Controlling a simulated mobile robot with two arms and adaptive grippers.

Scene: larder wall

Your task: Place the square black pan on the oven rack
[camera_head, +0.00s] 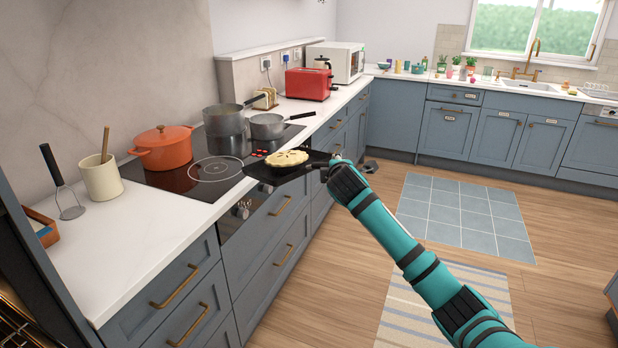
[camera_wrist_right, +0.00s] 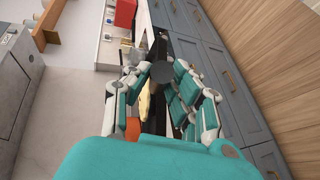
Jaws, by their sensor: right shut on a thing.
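The square black pan (camera_head: 266,173) is held in the air in the head view, roughly level, in front of the hob's right end. A pale-crusted pie (camera_head: 287,159) rests on it. My right gripper (camera_head: 328,172) is shut on the pan at its right side. In the right wrist view, my right gripper's fingers (camera_wrist_right: 166,92) close around a dark part, and the pie (camera_wrist_right: 145,104) shows edge-on. A wire rack (camera_head: 14,322), seemingly the oven rack, shows only partly at the lower left corner of the head view. My left gripper is not in view.
The black hob (camera_head: 160,178) carries an orange pot (camera_head: 163,149), a grey pot (camera_head: 225,124) and a saucepan (camera_head: 267,126). The floor right of the drawers is open.

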